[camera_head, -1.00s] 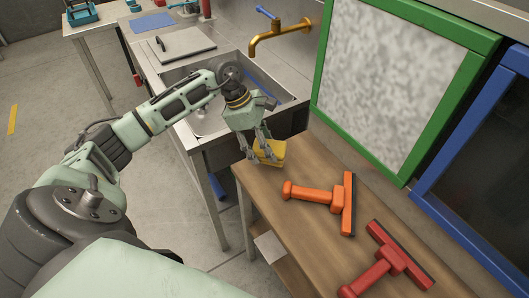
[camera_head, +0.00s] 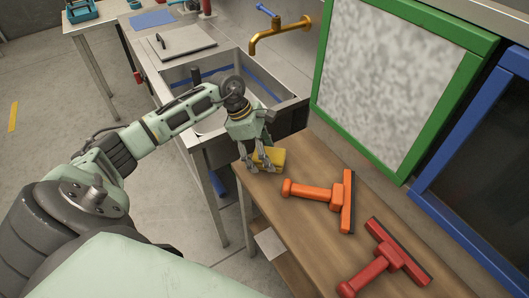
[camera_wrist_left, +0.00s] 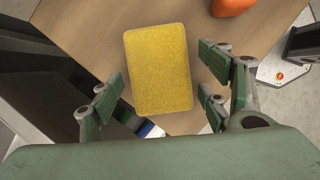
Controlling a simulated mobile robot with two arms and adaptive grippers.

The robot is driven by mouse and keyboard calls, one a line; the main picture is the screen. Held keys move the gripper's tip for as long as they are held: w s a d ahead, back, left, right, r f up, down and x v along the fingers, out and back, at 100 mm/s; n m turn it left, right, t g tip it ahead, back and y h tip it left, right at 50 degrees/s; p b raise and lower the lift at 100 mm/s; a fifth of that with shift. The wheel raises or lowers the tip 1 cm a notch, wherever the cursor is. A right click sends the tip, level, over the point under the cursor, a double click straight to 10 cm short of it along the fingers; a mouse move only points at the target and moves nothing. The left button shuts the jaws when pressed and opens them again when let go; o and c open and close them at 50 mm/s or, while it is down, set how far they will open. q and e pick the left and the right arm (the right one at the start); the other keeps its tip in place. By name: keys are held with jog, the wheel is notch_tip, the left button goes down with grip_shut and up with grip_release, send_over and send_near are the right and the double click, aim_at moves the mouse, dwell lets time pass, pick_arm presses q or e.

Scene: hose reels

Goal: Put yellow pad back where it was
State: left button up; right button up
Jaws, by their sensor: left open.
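The yellow pad (camera_head: 268,159) lies on the far left corner of the wooden bench (camera_head: 330,240), beside the sink. My left gripper (camera_head: 257,166) is over the bench corner, right at the pad and partly in front of it. In the left wrist view the yellow pad (camera_wrist_left: 158,68) lies ahead of and between the fingers of my left gripper (camera_wrist_left: 160,98), which are spread apart with gaps on both sides. I cannot tell how far above the bench the fingertips are. My right gripper is not in view.
An orange squeegee (camera_head: 325,195) and a red squeegee (camera_head: 385,262) lie on the bench to the right. A metal sink (camera_head: 205,75) with a brass faucet (camera_head: 280,35) stands behind. A green-framed panel (camera_head: 395,80) is on the wall.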

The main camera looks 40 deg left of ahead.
pick_arm(q)
jog(key=shift+r, duration=0.2)
jog(key=shift+a+r, duration=0.2)
jog(key=shift+r, duration=0.05)
jog(key=b+v, duration=0.2)
jog(key=v, duration=0.9)
jog(key=shift+r, duration=0.1)
